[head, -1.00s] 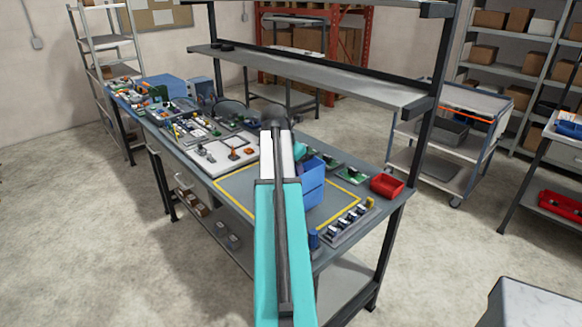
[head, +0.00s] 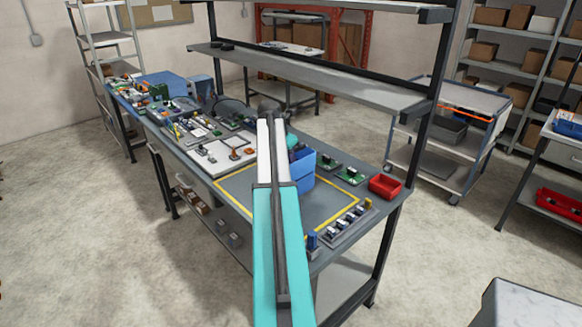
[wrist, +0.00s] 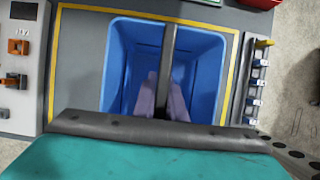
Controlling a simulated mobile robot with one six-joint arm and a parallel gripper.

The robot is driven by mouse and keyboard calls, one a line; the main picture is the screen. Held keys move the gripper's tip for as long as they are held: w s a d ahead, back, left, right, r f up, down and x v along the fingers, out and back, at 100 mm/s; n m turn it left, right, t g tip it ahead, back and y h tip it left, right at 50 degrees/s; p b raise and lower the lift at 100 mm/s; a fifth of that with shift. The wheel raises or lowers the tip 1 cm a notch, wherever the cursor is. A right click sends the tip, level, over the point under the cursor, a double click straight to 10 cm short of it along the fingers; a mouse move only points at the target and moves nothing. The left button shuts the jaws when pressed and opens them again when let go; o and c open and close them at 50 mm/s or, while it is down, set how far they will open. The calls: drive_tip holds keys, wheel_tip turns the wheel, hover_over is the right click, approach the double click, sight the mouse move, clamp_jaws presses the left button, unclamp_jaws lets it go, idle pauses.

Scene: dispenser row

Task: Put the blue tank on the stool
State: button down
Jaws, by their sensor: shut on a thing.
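The blue tank (head: 302,172) is an open-topped box at the yellow-outlined area of the workbench, partly hidden behind my arm in the head view. In the wrist view I look down into the tank (wrist: 120,60), and a dark bar runs across its middle. My gripper (wrist: 164,95) is over the tank's opening, its pale fingers closed at the bar. I cannot tell whether the tank's base touches the bench. A grey-topped block, perhaps the stool (head: 535,303), is cut off at the lower right of the head view.
The workbench (head: 235,185) holds a red bin (head: 385,186), circuit boards and a strip of small parts (head: 345,222) near the tank. A shelf on dark posts (head: 310,78) hangs over the bench. A cart (head: 440,150) stands behind. Floor is open to the right.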

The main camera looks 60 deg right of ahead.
drive_tip(key=shift+d, duration=0.1)
idle(0.3)
drive_tip(key=shift+w+d+f+p, duration=0.15)
drive_tip(key=shift+f+p, duration=0.25)
drive_tip(key=shift+f, duration=0.05)
drive_tip(key=shift+w+d+f+p, duration=0.1)
drive_tip(key=shift+w+f+p, duration=0.05)
drive_tip(key=shift+f+p, duration=0.25)
drive_tip(key=shift+f, duration=1)
drive_tip(key=c, duration=1.8)
unclamp_jaws()
drive_tip(key=shift+b+v, duration=1.45)
drive_tip(key=shift+v, duration=4.65)
drive_tip(key=shift+o, duration=0.4)
